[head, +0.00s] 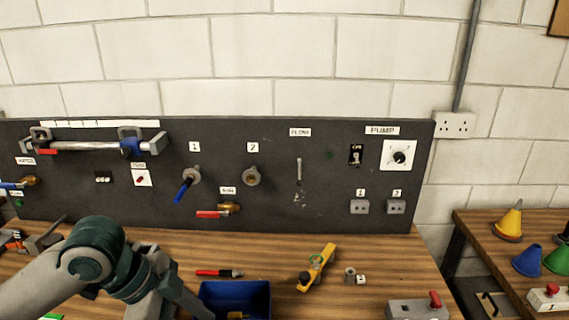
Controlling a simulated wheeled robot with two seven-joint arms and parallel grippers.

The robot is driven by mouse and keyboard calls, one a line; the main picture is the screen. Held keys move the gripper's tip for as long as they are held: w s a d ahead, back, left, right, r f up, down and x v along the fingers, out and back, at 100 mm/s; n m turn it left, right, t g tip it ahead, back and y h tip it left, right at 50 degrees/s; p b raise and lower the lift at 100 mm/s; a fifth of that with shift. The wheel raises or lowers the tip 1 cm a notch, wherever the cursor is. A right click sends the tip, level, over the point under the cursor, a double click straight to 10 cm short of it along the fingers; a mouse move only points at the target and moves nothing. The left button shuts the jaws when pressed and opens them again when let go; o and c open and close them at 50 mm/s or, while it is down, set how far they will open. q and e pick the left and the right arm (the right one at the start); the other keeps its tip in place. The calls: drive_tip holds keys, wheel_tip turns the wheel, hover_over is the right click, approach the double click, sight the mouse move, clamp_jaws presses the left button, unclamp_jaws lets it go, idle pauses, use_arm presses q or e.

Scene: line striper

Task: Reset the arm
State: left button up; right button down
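My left arm, grey with teal joints, comes in from the lower left. My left gripper (182,298) is at the bottom edge, just left of the blue bin (262,288). Its fingertips are cut off or hidden, so I cannot tell whether it is open or holds anything. My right arm and gripper are not in view.
A dark panel (290,218) with valves, switches and labels stands behind the wooden bench (375,262). A red marker-like tool (218,273), a yellow level (317,268) and a grey box with a red lever (416,309) lie on it. Coloured cones (510,221) stand on the right table.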

use_arm(q)
drive_tip(key=s+d+f+n+t, duration=0.1)
drive_tip(key=d+f+n+t, duration=0.15)
drive_tip(key=f, duration=0.55)
drive_tip(key=s+d+f+n+t, duration=0.1)
drive_tip(key=f+n, duration=0.3)
drive_tip(key=f, duration=0.3)
drive_tip(key=s+a+f+n+g+y, duration=0.1)
drive_tip(key=s+a+f+n+y, duration=0.3)
drive_tip(key=s+f, duration=0.35)
drive_tip(key=s+a+f+n+y, duration=0.1)
drive_tip(key=s+a+f+n, duration=0.3)
drive_tip(key=s+a+f, duration=0.4)
wheel_tip(320, 180, down, 30)
drive_tip(key=s+g+b, duration=0.2)
drive_tip(key=s, duration=0.1)
drive_tip(key=s+a+f+b, duration=0.2)
drive_tip(key=s+f, duration=1.5)
drive_tip(key=f, duration=0.1)
drive_tip(key=shift+a+f+m+g, duration=0.15)
drive_tip(key=shift+f+m+g, duration=0.05)
drive_tip(key=shift+m+g, duration=0.2)
